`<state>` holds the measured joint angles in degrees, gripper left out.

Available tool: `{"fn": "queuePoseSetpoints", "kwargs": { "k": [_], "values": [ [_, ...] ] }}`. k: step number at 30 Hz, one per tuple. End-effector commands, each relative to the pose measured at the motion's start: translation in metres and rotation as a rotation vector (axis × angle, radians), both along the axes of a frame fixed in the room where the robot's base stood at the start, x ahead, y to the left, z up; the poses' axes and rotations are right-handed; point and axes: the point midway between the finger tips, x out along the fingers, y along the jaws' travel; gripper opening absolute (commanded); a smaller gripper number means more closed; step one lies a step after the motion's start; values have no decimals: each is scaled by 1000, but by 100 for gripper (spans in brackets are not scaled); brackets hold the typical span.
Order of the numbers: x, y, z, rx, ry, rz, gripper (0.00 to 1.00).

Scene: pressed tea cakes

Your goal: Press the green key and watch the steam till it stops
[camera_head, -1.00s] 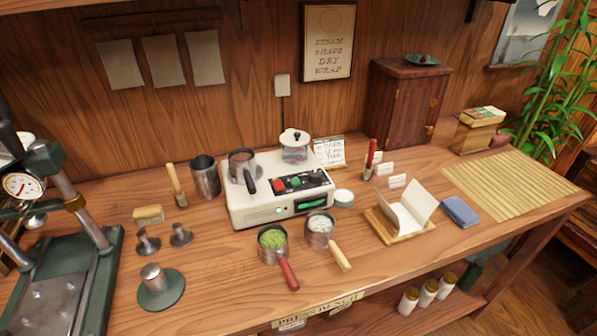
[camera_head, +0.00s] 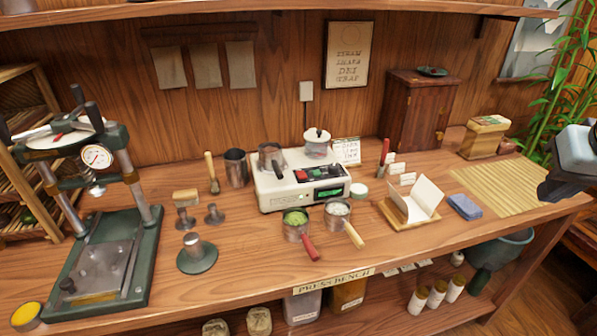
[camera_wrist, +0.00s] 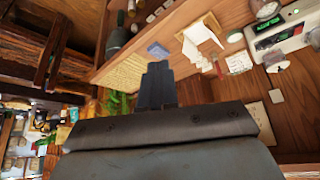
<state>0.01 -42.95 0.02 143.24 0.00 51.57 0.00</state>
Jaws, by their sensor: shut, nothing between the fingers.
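The white steamer machine (camera_head: 268,195) stands mid-bench with a dark key panel on top. The green key (camera_head: 315,172) sits beside a red key (camera_head: 301,175) and is small in this view. A display (camera_head: 328,193) on the front glows green. A metal cup (camera_head: 271,156) and a lidded glass pot (camera_head: 317,143) stand on the machine. I make out no steam. My gripper (camera_head: 545,193) is at the right edge of the head view, far from the machine. In the wrist view its dark fingers (camera_wrist: 157,72) are together and empty; the machine (camera_wrist: 285,32) is at upper right.
A red-handled pan (camera_head: 296,224) and a wooden-handled pan (camera_head: 338,213) stand in front of the machine. A green press (camera_head: 140,250) is at left. A paper holder (camera_head: 397,222), blue cloth (camera_head: 464,206) and bamboo mat (camera_head: 500,180) lie between the machine and my gripper.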

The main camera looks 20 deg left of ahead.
Motion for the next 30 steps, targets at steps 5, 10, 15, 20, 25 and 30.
{"fn": "queuePoseSetpoints", "kwargs": {
  "k": [5, 10, 15, 20, 25, 30],
  "values": [
    [0, 0, 0, 0, 0, 0, 0],
    [0, 0, 0, 0, 0, 0, 0],
    [8, 5, 2, 22, -4, 13, 0],
    [39, 21, 5, 104, -17, 51, 0],
    [88, 61, 7, 228, -32, 88, 0],
    [134, 108, 2, 334, -37, 100, 0]
  ]
}}
